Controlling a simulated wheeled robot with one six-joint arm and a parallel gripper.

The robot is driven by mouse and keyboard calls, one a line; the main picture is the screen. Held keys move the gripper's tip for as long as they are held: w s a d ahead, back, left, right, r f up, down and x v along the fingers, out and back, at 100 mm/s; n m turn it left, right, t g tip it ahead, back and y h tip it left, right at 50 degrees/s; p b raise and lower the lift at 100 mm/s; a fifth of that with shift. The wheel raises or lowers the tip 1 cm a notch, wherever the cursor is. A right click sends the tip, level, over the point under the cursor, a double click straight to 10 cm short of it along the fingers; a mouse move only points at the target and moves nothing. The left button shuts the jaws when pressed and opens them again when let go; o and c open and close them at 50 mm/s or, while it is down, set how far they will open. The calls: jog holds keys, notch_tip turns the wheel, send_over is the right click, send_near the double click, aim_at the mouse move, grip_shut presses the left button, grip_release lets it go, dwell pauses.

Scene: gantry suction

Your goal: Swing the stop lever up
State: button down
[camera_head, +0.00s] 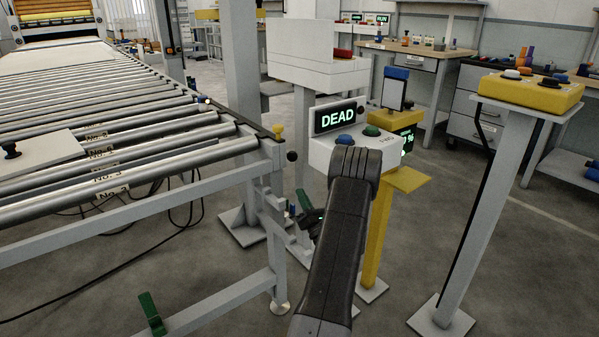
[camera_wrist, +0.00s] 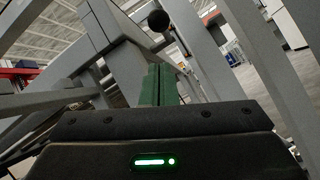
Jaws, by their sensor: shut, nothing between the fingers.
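The stop lever appears to be the part with the black ball knob (camera_head: 292,156) at the near right end of the roller conveyor; its arm is hard to make out. The ball also shows in the wrist view (camera_wrist: 159,20), just beyond the fingertips, with a visible gap in the picture. My gripper (camera_head: 304,199) is below the ball, beside the conveyor's end leg, partly hidden by my dark forearm. In the wrist view its green fingers (camera_wrist: 158,84) stand together, shut, with nothing between them. I cannot tell the exact distance from fingers to lever.
The conveyor's grey frame and end leg (camera_head: 278,245) stand close to my gripper's left. A white control box (camera_head: 325,150) with a DEAD display (camera_head: 335,117) stands behind my arm. A yellow button box (camera_head: 530,92) on a post is at right. Floor between them is open.

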jog(key=shift+w+a, duration=0.1)
jog(key=b+x, duration=0.2)
jog(key=x, duration=0.8)
dwell(0.3)
